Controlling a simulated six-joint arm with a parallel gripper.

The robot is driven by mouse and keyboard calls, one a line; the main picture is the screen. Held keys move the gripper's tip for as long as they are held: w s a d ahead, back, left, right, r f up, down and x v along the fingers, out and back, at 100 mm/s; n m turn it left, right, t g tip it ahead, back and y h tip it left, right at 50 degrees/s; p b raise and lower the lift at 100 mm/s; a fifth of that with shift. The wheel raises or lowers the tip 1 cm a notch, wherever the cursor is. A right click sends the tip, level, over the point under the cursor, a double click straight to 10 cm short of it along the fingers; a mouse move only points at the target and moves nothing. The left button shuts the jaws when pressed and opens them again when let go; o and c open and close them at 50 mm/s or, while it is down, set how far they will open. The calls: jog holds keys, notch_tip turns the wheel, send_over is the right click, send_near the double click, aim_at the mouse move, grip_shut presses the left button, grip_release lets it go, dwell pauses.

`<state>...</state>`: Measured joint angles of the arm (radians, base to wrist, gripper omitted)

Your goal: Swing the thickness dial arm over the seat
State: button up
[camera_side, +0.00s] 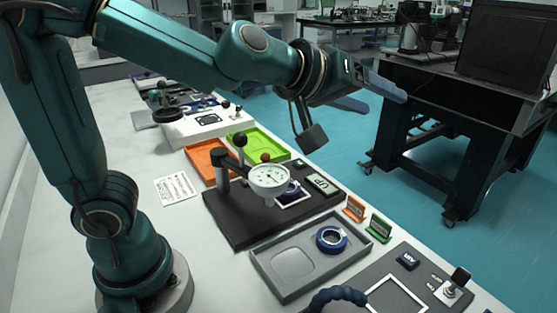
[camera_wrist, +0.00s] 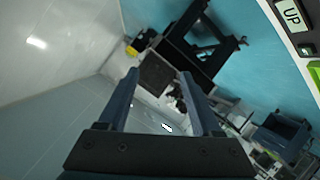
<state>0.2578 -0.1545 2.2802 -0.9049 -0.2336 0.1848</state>
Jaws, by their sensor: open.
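The thickness dial (camera_side: 269,179) is a round white gauge on a dark arm (camera_side: 235,163) that reaches right from a black post (camera_side: 222,172). The post stands on a black base plate (camera_side: 235,228). A dark ball knob (camera_side: 240,139) rises near the arm, and a small reddish ball sits above the dial. A pale-framed square (camera_side: 294,199), perhaps the seat, is just right of the dial and partly hidden by it. My gripper (camera_side: 380,103) is open and empty, well above and right of the dial, pointing right. Its two fingers also show in the wrist view (camera_wrist: 159,76), with nothing between them.
Orange (camera_side: 203,165) and green (camera_side: 262,143) trays lie behind. A grey tray (camera_side: 275,286) with a blue ring (camera_side: 332,239) is in front. Space around my gripper is clear.

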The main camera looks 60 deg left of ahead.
aim_at(243, 166)
jog(key=shift+s+d+m+h, duration=0.3)
jog(key=shift+s+m, duration=0.1)
jog(key=shift+s, duration=0.05)
jog(key=c, duration=0.8)
jog(key=s+d+f+n+g, duration=0.1)
jog(key=s+d+f+n+g+h, duration=0.1)
jog(key=d+n+h, duration=0.1)
jog(key=d, duration=0.1)
jog(key=shift+s+f+g, duration=0.4)
grip_shut()
jog(key=s+a+n+g+y, duration=0.3)
jog(key=s+a+n+g, duration=0.5)
jog(key=s+a+n, duration=1.4)
jog(key=w+d+f+n, duration=0.3)
jog(key=w+d+f, duration=0.1)
jog(key=w+f, duration=0.5)
jog(key=shift+d+f, duration=0.3)
jog(key=shift+f, duration=0.35)
